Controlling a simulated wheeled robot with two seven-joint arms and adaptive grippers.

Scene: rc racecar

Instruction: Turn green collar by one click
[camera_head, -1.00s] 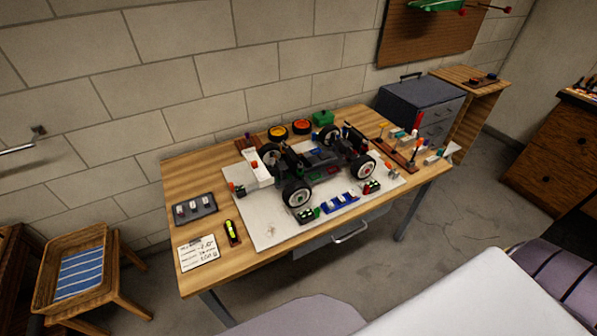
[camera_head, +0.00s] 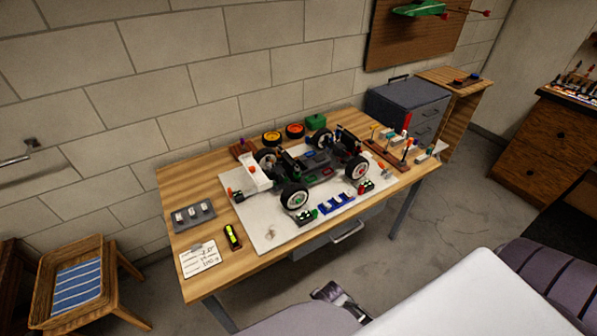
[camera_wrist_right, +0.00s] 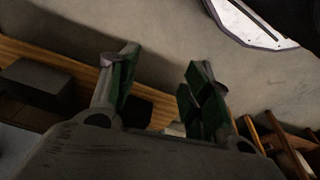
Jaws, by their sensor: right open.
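The RC car (camera_head: 315,165) stands on a white mat (camera_head: 262,236) on the wooden workbench. Its wheels and dark chassis show in the head view. The green collar is too small to make out. In the right wrist view my right gripper (camera_wrist_right: 163,62) is open and empty. Its two green-padded fingers are well apart, with bare floor beyond them and a wooden edge to the left. A dark part of one of my arms shows at the bottom centre of the head view, in front of the bench and apart from the car. My left gripper cannot be made out.
A drawer handle (camera_head: 347,232) sticks out below the bench front.

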